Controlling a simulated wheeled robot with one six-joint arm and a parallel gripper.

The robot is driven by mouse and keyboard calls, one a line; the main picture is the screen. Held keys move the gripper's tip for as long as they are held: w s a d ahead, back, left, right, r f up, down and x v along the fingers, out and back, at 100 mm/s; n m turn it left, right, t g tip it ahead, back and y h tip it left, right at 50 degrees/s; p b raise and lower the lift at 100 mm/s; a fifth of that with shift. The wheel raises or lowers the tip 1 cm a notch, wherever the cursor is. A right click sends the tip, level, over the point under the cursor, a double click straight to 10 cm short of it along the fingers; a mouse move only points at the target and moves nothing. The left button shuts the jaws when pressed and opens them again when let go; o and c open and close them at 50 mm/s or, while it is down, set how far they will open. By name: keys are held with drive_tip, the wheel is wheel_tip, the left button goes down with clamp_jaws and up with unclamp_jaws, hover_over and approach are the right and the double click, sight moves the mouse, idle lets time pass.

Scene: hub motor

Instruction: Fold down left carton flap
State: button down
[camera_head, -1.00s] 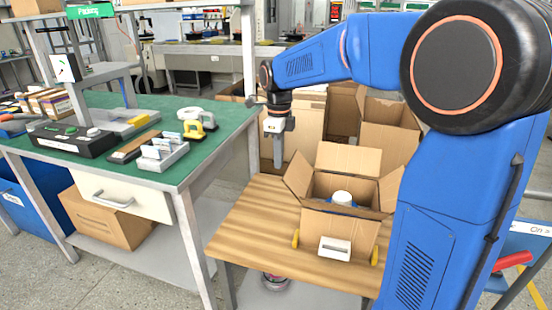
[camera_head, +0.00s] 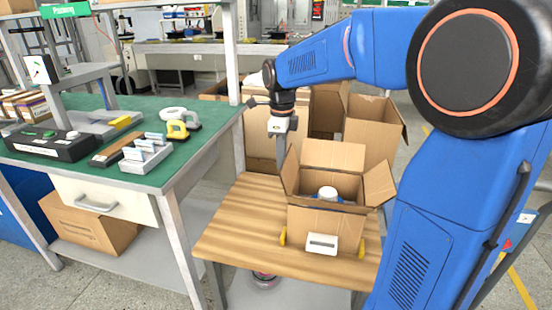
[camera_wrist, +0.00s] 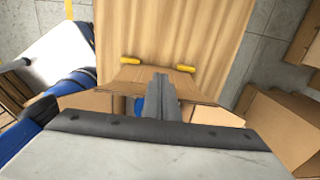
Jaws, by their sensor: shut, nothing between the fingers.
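The open carton (camera_head: 314,220) stands on a wooden-topped table with a white bottle-like top (camera_head: 327,192) inside. Its left flap (camera_head: 291,171) stands up steeply. The back flap (camera_head: 333,155) stands up, and the right flap (camera_head: 379,184) leans outward. My gripper (camera_head: 281,160) is shut and empty, pointing down at the outer side of the left flap; I cannot tell if it touches. In the wrist view, my gripper (camera_wrist: 160,82) is over the carton, hiding much of its inside; one cardboard flap (camera_wrist: 150,78) shows beyond the fingers.
The wooden tabletop (camera_head: 230,235) is clear left of the carton. A green workbench (camera_head: 190,150) with tools stands left. Larger open cartons (camera_head: 370,130) stand behind.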

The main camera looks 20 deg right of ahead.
drive_tip(key=s+d, duration=0.6)
drive_tip(key=d, duration=0.3)
idle(1.2)
drive_tip(key=shift+f, duration=0.15)
drive_tip(key=shift+f, duration=2.25)
wheel_tip(320, 180, up, 9)
idle(0.5)
idle(0.5)
